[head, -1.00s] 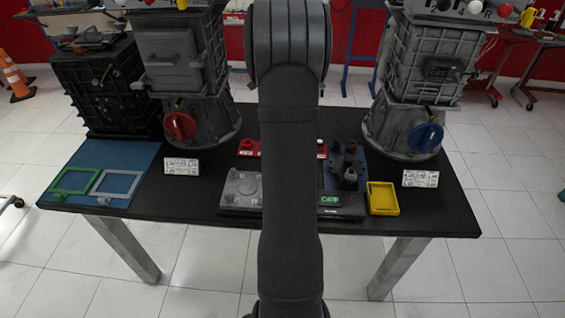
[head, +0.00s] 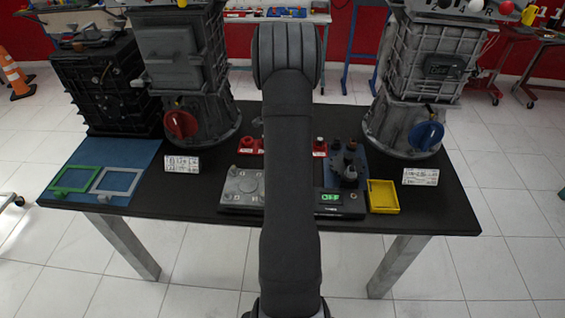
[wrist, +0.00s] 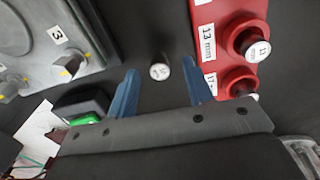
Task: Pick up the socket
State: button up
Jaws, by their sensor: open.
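In the wrist view, a small dark socket (wrist: 162,68) with a white marked end face stands out from the dark table, apart from the red holder. I cannot read its mark surely. My gripper (wrist: 160,74) is open, with one blue finger on each side of the socket in the picture. Clear gaps show on both sides, and the fingers do not appear to touch it. I cannot tell the remaining depth between them. In the head view, my own arm hides the gripper and this socket.
A red holder (wrist: 262,12) with labelled sockets is close on the right. A grey plate (wrist: 92,38) with bolts is on the left, near a black box (wrist: 84,103) with a green display. The head view shows a yellow tray (head: 371,208) and a blue tray (head: 361,178) with dark parts.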

notch_tip(320, 180, down, 2)
jog(key=shift+f, duration=0.25)
grip_shut()
jog(key=shift+r, duration=0.1)
